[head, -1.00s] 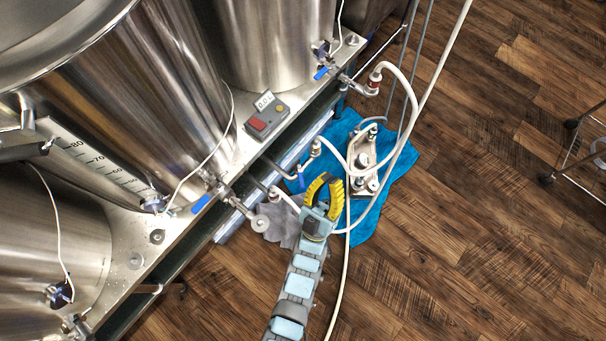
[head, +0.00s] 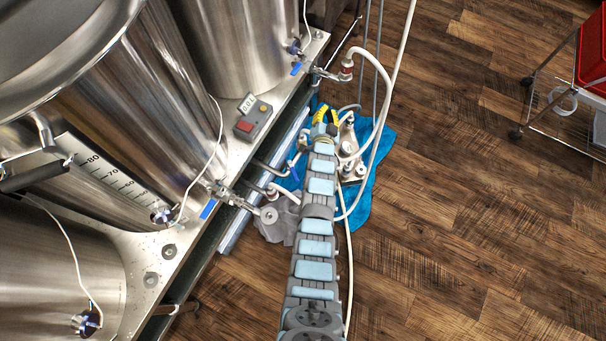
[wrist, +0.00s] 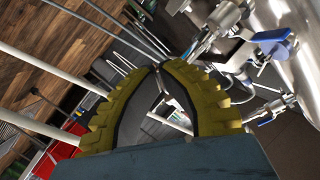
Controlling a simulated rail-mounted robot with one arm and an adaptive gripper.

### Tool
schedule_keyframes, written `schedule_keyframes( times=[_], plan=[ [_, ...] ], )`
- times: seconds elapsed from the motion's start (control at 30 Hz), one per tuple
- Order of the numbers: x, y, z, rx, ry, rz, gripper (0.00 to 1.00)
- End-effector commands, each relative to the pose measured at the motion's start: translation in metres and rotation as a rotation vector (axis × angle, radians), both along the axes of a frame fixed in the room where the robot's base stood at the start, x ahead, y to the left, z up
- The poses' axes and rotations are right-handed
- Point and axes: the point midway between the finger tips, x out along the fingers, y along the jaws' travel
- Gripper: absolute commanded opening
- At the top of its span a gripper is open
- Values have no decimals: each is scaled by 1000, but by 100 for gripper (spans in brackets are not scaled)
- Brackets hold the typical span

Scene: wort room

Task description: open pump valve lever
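The pump (head: 352,165) lies on a blue cloth (head: 378,150) on the floor beside the kettle stand. A small blue lever (head: 293,170) is on the fitting at the pump's left, partly hidden by hoses. My gripper (head: 325,112), with yellow fingers, is beyond this lever, over the far part of the cloth; my arm covers part of the pump. In the wrist view, the finger tips (wrist: 158,68) come together with nothing visibly held. Blue-handled valves (wrist: 272,37) show at the right there, apart from the fingers; I cannot tell which is the pump's.
Steel kettles (head: 150,110) stand at the left on a metal stand (head: 228,172), with a control box (head: 252,120). Other blue valve levers (head: 208,209) are along its edge. A pale hose (head: 388,85) loops above the pump. A cart with a red bin (head: 591,50) is far right; wooden floor is clear between.

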Motion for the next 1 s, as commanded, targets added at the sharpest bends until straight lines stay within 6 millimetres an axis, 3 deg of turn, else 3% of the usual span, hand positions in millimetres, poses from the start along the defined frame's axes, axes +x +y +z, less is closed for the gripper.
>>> schedule_keyframes(
  times=[0.07, 0.23, 0.5, 0.73, 1.0],
  plan=[
    [14, -4, -21, 62, 107, -5, 0],
    [20, -7, -69, 201, 355, -27, 0],
    [-3, -4, -115, 407, 749, -91, 0],
    [-49, 3, -121, 562, 1087, -176, 0],
    [-104, 10, -98, 674, 1384, -269, 0]
  ],
)
